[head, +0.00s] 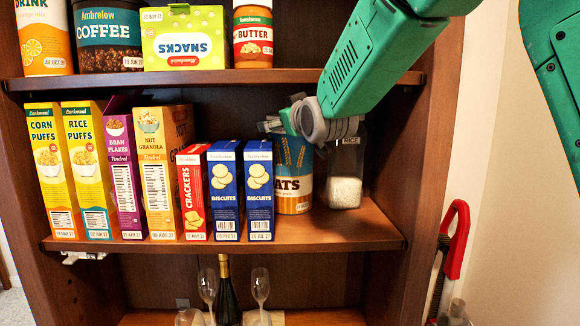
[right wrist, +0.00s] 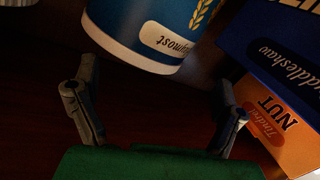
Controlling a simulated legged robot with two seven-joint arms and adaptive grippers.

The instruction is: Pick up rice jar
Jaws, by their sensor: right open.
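The rice jar (head: 345,182) is a clear jar with white contents and a dark label reading RICE. It stands upright on the middle shelf at the right end, its top partly hidden by my right arm. My right gripper (head: 282,118) reaches in from the upper right, in front of the oats canister and up and left of the jar. In the right wrist view my right gripper (right wrist: 155,80) is open and empty, its fingers spread with the blue oats canister (right wrist: 158,32) beyond them. I cannot make out the jar in that view. My left gripper is not in view.
The oats canister (head: 293,195) stands left of the jar. Blue biscuits boxes (head: 259,190), a red crackers box (head: 192,192) and several cereal boxes fill the shelf leftward. The upper shelf (head: 215,78) is close above; the cabinet side wall (head: 425,165) is at right. Shelf front is clear.

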